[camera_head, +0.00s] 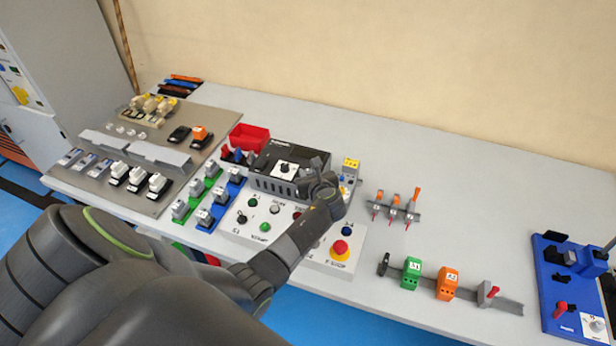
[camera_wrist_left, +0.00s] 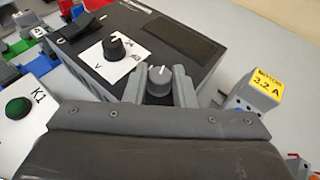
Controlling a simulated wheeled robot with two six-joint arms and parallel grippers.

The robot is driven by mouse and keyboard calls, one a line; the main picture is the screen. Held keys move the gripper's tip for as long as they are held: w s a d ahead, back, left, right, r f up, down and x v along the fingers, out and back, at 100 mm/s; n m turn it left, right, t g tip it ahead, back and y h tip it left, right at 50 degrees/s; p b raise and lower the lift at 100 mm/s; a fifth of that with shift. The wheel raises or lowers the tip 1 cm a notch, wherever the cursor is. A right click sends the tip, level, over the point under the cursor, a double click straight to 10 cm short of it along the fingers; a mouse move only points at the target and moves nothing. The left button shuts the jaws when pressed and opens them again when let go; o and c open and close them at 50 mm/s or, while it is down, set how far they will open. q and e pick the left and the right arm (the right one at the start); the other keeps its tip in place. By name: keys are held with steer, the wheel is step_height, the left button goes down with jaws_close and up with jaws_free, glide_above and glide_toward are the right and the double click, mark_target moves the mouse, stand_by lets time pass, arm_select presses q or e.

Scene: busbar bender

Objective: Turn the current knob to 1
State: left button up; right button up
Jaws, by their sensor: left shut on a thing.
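My right gripper is not in view.
The black box carries another black knob on a white plate (camera_wrist_left: 114,47). A grey block with a yellow "2.2 A" label (camera_wrist_left: 267,83) stands close right of the gripper. A control panel with buttons and a red emergency stop (camera_head: 340,248) lies in front.

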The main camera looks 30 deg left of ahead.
arm_select(q)
steer(key=n+g, duration=0.1)
steer(key=n+g+y+b, duration=0.2)
steer(key=g, duration=0.1)
steer(key=shift+w+d+f+n, duration=0.2)
steer(key=shift+w+n, duration=0.1)
steer(key=shift+n, duration=0.1)
steer(key=n+g+y+b, duration=0.1)
steer(key=n+g+b, duration=0.2)
steer(key=shift+w+g, duration=0.1)
steer(key=shift+g, duration=0.2)
steer(key=shift+r+n+g+b, duration=0.1)
steer(key=shift+n+g+b, duration=0.4)
steer(key=shift+b, duration=0.05)
steer(key=o, duration=1)
